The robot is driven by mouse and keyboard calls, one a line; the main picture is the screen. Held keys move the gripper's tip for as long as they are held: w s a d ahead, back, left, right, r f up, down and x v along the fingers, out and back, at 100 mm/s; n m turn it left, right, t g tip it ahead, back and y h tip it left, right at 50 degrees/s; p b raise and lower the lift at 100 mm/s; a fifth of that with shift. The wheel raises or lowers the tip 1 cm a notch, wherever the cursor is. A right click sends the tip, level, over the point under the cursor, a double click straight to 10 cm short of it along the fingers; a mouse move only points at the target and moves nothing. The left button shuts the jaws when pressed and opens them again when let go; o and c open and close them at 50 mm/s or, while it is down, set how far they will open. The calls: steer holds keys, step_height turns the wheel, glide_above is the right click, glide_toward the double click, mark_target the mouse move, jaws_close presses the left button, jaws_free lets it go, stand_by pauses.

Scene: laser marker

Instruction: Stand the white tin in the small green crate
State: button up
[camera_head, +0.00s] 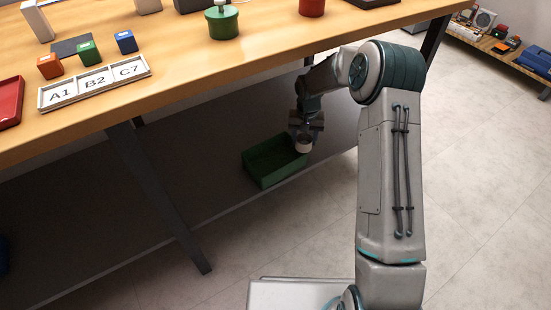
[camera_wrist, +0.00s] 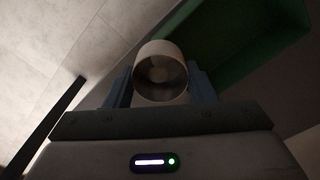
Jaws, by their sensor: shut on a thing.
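The white tin (camera_head: 304,145) is in my gripper (camera_head: 306,136), beside the right end of the small green crate (camera_head: 268,174). In the wrist view the tin (camera_wrist: 160,52) sits between the two fingers of my gripper (camera_wrist: 160,88), its round end facing the camera. The gripper is shut on it. The green crate (camera_wrist: 238,75) shows behind and to the right of the tin in the wrist view. The crate stands on the dark lower shelf under the table and its visible inside looks empty. How high the tin is above the crate's rim is hard to tell.
The wooden tabletop (camera_head: 190,60) overhangs the shelf (camera_head: 110,215). A dark table leg (camera_head: 160,200) stands left of the crate. On top are a lettered white tray (camera_head: 95,84), coloured blocks and a green canister (camera_head: 222,22).

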steer(key=a+f+b, duration=0.1)
steer(key=a+f, duration=0.1)
steer(key=a, duration=0.1)
steer(key=a+f+b, duration=0.1)
steer(key=a+f, duration=0.1)
steer(key=a, duration=0.1)
steer(key=a+f+b, duration=0.1)
steer(key=a+f, duration=0.1)
steer(key=a, duration=0.2)
steer(key=shift+b, duration=0.4)
steer(key=shift+f+b, duration=1.1)
steer(key=shift+f, duration=0.85)
steer(key=shift+f, duration=0.1)
steer(key=o, duration=1.1)
steer(key=shift+f, duration=0.1)
steer(key=shift+r+p, duration=1.75)
steer(key=shift+r, duration=2.2)
